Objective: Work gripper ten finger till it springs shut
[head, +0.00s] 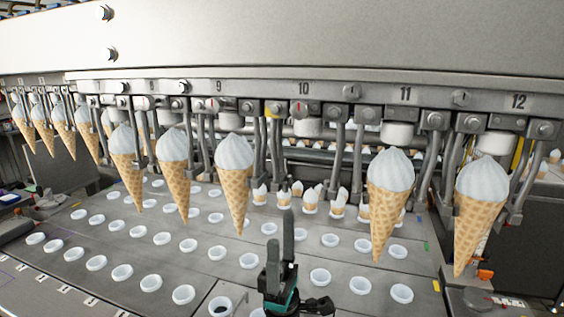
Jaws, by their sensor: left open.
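Gripper ten (303,112) is the machine station under the label 10 on the steel rail. Its metal fingers hang down on both sides, the left one (276,155) and the right one (338,160), apart, with no large cone between them. My left gripper (281,232) comes up from the bottom edge, dark with a teal part, its fingers pointing up. It is open and empty, below gripper ten's fingers and apart from them in the picture. My right gripper is not in view.
Large cones with white tops hang at neighbouring stations, one (234,180) to the left and others (390,195) (482,210) to the right. Below is a grey plate (215,258) with rows of white cups. Several smaller cones (310,200) show behind.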

